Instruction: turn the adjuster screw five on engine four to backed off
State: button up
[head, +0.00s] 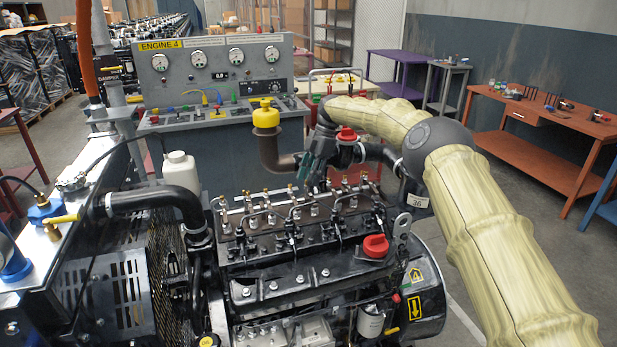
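Engine four (300,272) fills the lower middle of the head view, with its valve gear uncovered. A row of small metallic adjuster screws (268,206) with rocker parts runs across its top. I cannot tell which one is screw five, nor how far any of them is turned. My gripper (309,183) points down over the back of the engine top, right of the row's middle, close to the screws. Its fingertips are small and dark against the engine, so contact and opening cannot be made out. The yellow "ENGINE 4" label (160,45) is on the panel behind.
A grey gauge panel (215,72) stands behind the engine. A brown pipe with a yellow cap (266,118) rises just left of my gripper. Red caps (376,246) and black hoses (160,195) surround the engine top. An orange-brown bench (545,125) stands at right.

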jog(key=v, duration=0.7)
jog(key=shift+r, duration=0.15)
